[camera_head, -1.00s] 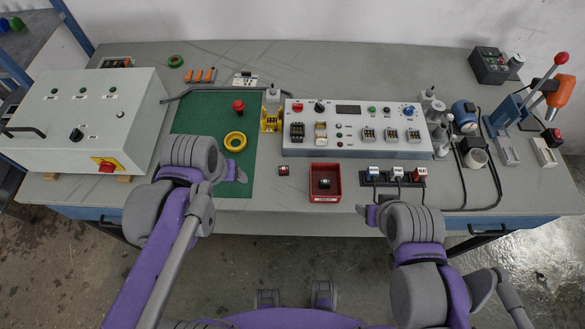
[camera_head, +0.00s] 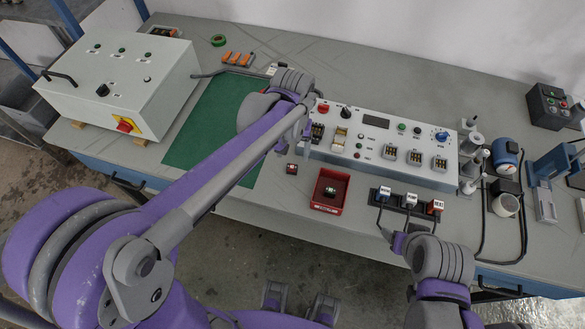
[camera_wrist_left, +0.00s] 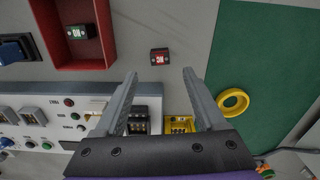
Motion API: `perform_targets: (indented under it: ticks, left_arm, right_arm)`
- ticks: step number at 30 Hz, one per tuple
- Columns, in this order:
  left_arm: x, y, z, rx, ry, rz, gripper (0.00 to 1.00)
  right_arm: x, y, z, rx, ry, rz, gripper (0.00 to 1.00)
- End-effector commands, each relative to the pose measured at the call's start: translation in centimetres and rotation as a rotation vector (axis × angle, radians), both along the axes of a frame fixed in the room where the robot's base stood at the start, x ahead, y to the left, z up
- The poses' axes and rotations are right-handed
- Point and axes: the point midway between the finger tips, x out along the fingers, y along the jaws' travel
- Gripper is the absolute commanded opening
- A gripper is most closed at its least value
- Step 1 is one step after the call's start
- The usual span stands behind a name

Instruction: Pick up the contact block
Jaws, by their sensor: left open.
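A small black block with a red label (camera_head: 292,168) lies on the grey bench; it also shows in the left wrist view (camera_wrist_left: 159,56). A second black block, with a green label (camera_wrist_left: 79,31), lies inside the red tray (camera_head: 318,205). I cannot tell which one is the contact block. My left gripper (camera_wrist_left: 160,75) is open and empty, its fingers pointing toward the red-labelled block, which appears just beyond and between the tips. In the head view the left arm hides most of that gripper. My right gripper (camera_head: 400,242) is near the bench's front edge; its jaws are unclear.
The control panel (camera_head: 375,165) stands behind the tray. A yellow ring (camera_wrist_left: 233,102) lies on the green mat (camera_head: 205,125), near a yellow holder (camera_wrist_left: 180,125). Several connectors with cables (camera_head: 411,200) stand right of the tray. A large switch box (camera_head: 120,85) is at the left.

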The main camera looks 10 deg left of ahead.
Motion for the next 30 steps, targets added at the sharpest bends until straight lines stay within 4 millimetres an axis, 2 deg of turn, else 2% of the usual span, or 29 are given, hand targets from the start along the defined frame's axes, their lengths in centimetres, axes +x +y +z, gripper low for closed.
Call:
perform_targets:
  ticks: [5, 12, 21, 23, 30]
  left_arm:
    - [-0.2, 0.0, -1.5, 0.0, 0.0, 0.0, 0.72]
    - [-0.6, 0.1, -4.9, 0.0, 0.0, 0.0, 0.72]
    - [-0.6, 0.1, -5.5, 0.0, -0.001, 0.0, 0.72]
    - [-0.6, 0.1, -5.5, 0.0, -0.001, 0.0, 0.65]
    - [-0.6, 0.1, -5.5, 0.0, -0.001, 0.0, 0.22]
  right_arm:
    - [0.0, 0.0, 0.0, 0.0, 0.0, 0.0, 0.66]
    - [-0.1, 0.0, -0.2, 0.0, 0.001, 0.0, 0.66]
    - [-0.1, 0.0, -0.2, 0.0, 0.001, 0.0, 0.66]
    - [-0.1, 0.0, -0.2, 0.0, 0.001, 0.0, 0.66]
    - [-0.1, 0.0, -0.2, 0.0, 0.001, 0.0, 0.66]
